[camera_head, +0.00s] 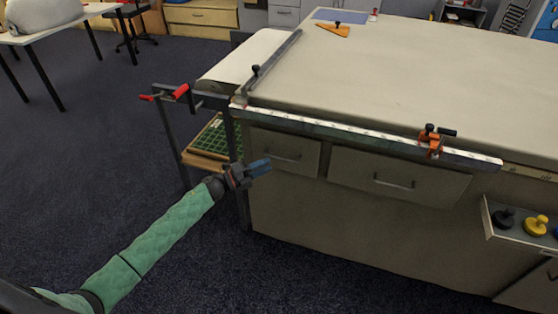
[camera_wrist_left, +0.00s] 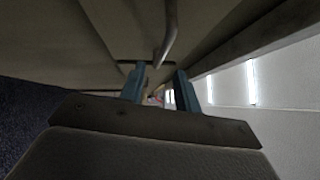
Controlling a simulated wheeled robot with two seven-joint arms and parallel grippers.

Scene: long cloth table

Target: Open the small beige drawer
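The small beige drawer (camera_head: 299,147) is the left one of two in the front of the long table, and it looks shut. Its thin metal handle (camera_head: 283,156) runs level across its front. My left gripper (camera_head: 262,166) is just left of the handle, with its blue fingers pointing at it. In the left wrist view the two fingers (camera_wrist_left: 160,87) are apart with nothing gripped. The handle (camera_wrist_left: 170,32) appears above and between the fingertips there; I cannot tell whether it touches them. My right gripper is not in view.
A wider drawer (camera_head: 401,180) with its own handle sits to the right. A metal rail (camera_head: 340,131) with an orange clamp (camera_head: 431,141) runs along the table edge above the drawers. A frame with red handles (camera_head: 180,92) stands left of the table. The floor in front is clear.

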